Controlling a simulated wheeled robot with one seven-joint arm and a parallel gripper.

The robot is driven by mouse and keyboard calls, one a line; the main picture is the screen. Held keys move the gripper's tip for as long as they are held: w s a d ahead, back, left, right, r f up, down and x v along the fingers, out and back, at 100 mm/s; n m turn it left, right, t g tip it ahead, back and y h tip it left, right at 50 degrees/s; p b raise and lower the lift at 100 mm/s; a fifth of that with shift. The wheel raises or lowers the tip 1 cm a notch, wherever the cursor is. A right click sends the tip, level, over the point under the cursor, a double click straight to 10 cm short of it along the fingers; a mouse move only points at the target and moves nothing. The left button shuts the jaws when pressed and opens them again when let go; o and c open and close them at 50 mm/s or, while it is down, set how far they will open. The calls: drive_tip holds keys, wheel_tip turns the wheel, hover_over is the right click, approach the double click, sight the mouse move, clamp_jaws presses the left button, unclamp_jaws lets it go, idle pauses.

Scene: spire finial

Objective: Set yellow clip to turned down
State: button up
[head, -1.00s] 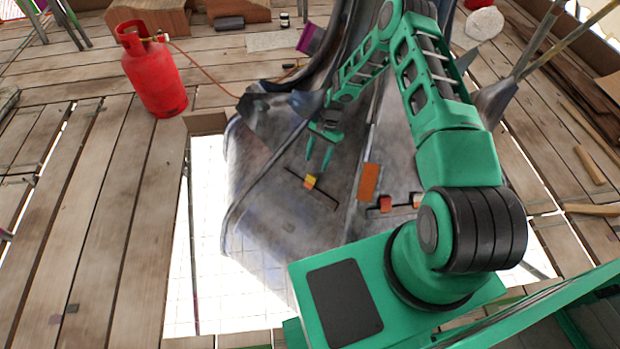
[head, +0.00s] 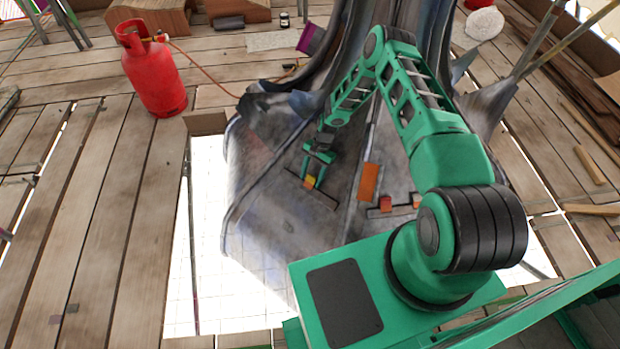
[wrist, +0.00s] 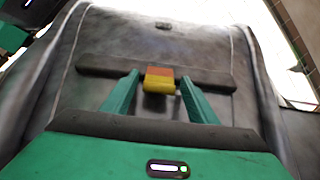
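The yellow clip (head: 310,181) sits on a dark bar (head: 326,201) on the grey metal face of the spire. In the wrist view the clip (wrist: 159,80) shows a yellow front part and an orange-red part behind it, in the middle of the bar (wrist: 215,79). My gripper (head: 313,178) is at the clip. In the wrist view my gripper (wrist: 160,88) is open, with one green finger on each side of the clip and a gap to both.
To the right are an orange plate (head: 369,182) and another bar with red-orange clips (head: 386,203). A red gas cylinder (head: 153,75) with a hose stands on the planks at the left. A bright opening (head: 208,230) lies left of the metal face.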

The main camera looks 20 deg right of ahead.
drive_tip(key=c, duration=0.9)
drive_tip(key=shift+w+d+f+g+y, duration=0.15)
drive_tip(key=shift+w+g+y, duration=0.15)
drive_tip(key=shift+y, duration=0.2)
drive_tip(key=o, duration=1)
drive_tip(key=shift+s, duration=0.1)
drive_tip(key=shift+d, duration=0.1)
drive_tip(key=v, duration=1)
drive_tip(key=shift+d+r, duration=0.1)
drive_tip(key=shift+r, duration=0.15)
drive_tip(key=shift+r, duration=0.1)
